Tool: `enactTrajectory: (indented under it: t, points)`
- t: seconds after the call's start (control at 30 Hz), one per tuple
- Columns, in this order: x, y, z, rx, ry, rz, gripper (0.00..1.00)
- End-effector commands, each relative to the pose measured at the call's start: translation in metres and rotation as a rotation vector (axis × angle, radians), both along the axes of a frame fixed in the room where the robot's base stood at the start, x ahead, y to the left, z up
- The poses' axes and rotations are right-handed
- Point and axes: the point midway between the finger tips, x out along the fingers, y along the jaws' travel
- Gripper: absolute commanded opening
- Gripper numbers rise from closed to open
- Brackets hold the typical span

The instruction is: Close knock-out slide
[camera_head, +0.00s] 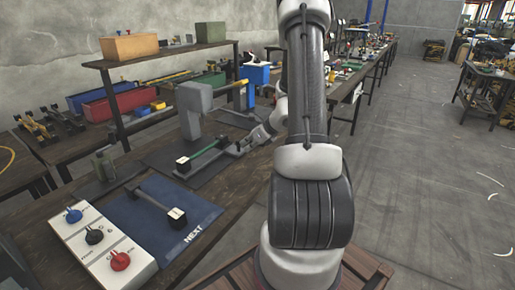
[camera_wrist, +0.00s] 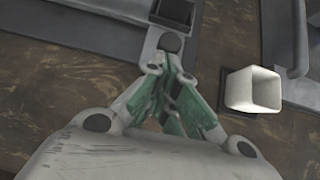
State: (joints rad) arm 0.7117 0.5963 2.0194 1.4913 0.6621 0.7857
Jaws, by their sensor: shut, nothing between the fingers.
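A grey press (camera_head: 195,108) stands on the bench left of my arm in the head view, with a low grey base beside it. My gripper (camera_head: 243,143) is low over the bench to the right of the press. In the wrist view my gripper (camera_wrist: 172,72) has green finger pads drawn together, with nothing between them. A grey bar (camera_wrist: 162,18) with a dark round knob (camera_wrist: 170,42) lies just beyond the fingertips and looks like the slide. Whether the fingertips touch it I cannot tell. A dark square socket (camera_wrist: 173,12) sits at its far end.
A hollow white square part (camera_wrist: 252,90) stands close right of the fingers. Nearer are a blue mat (camera_head: 150,230) with a dark-handled tool (camera_head: 153,201) and a white knob box (camera_head: 95,250). A shelf (camera_head: 160,56) stands behind.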

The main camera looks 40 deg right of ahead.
Motion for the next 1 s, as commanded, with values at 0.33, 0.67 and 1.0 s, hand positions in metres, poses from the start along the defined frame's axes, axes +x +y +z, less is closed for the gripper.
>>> enactTrajectory:
  t: [0.33, 0.67, 1.0]
  points:
    - [0.066, 0.024, 0.000, -0.001, 0.000, 0.004, 0.00]
    - [0.092, 0.032, 0.000, 0.000, 0.000, 0.000, 0.00]
    - [0.095, 0.033, 0.001, 0.001, -0.004, 0.000, 0.00]
